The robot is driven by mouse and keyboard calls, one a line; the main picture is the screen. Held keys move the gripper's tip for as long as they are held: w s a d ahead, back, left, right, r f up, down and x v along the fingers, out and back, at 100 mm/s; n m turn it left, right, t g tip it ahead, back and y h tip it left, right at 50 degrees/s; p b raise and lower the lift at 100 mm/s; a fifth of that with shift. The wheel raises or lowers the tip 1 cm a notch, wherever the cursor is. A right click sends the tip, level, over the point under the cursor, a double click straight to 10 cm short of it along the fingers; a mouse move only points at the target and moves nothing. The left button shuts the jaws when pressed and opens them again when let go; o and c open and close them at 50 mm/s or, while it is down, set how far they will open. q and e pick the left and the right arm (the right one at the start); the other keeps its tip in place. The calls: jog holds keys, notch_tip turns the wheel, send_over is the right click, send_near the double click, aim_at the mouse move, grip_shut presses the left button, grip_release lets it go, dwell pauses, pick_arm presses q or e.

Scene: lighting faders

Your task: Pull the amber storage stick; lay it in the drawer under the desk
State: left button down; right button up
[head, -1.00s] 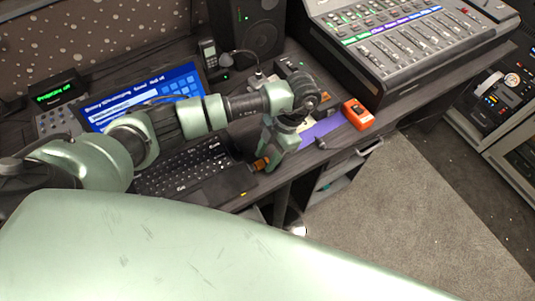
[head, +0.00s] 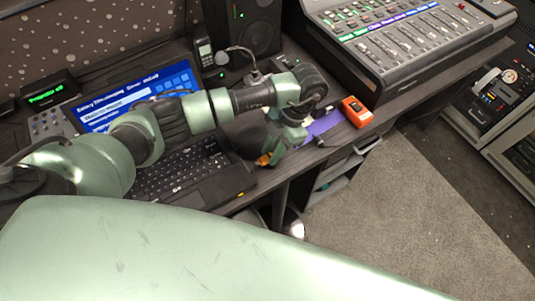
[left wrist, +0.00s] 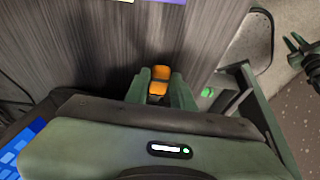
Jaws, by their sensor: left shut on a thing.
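The amber storage stick (head: 264,159) is in my left gripper (head: 270,157), just right of the laptop's (head: 180,172) side edge. In the left wrist view the amber stick (left wrist: 159,80) sits between the two green fingertips, with dark wood desktop behind it. The fingers are shut on it. The head view does not show clearly whether its end still touches the laptop. The drawer (head: 336,180) under the desk stands open below the front edge, right of my gripper; its inside is only partly visible.
An orange device (head: 357,111) and a purple sheet (head: 324,123) lie on the desk right of my gripper. A mixing console (head: 410,45) stands behind them. A speaker (head: 243,25) is at the back. Carpet floor (head: 400,220) is open in front of the drawer.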

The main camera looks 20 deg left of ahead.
pick_arm(q)
jog(key=shift+w+d+b, duration=0.65)
jog(key=shift+w+b, duration=0.15)
jog(key=shift+w, duration=0.05)
